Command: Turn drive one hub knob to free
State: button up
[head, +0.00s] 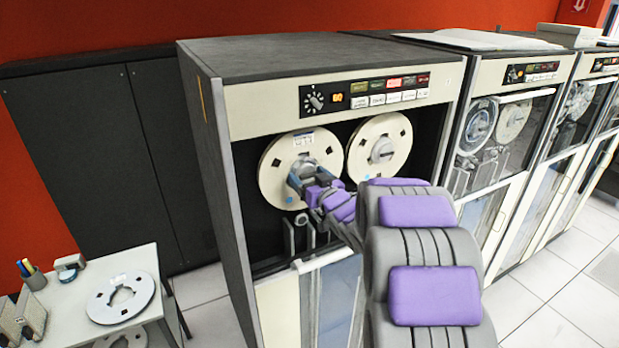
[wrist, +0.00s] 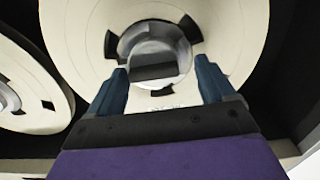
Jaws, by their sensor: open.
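The hub knob (wrist: 155,60) is a round grey knob with a dark bar across its face, at the centre of the cream reel. In the head view this is the left reel (head: 285,186) on the nearest tape drive (head: 233,117). My gripper (head: 307,180) is in front of the lower part of that hub. In the wrist view my gripper (wrist: 160,80) is open, with one blue finger on each side of the knob's lower part. I cannot tell whether the fingers touch it. The knob's lower part is partly hidden in the head view.
A second reel (head: 380,147) sits just right on the same drive. Its control panel (head: 365,92) is above. More tape drives (head: 500,120) stand to the right. A small table (head: 75,315) with a loose reel (head: 120,298) is at lower left.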

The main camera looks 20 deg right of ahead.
jog(key=shift+d, duration=0.1)
jog(key=shift+c, duration=1.2)
jog(key=shift+d, duration=0.3)
jog(key=c, duration=0.7)
jog(key=shift+f, duration=0.1)
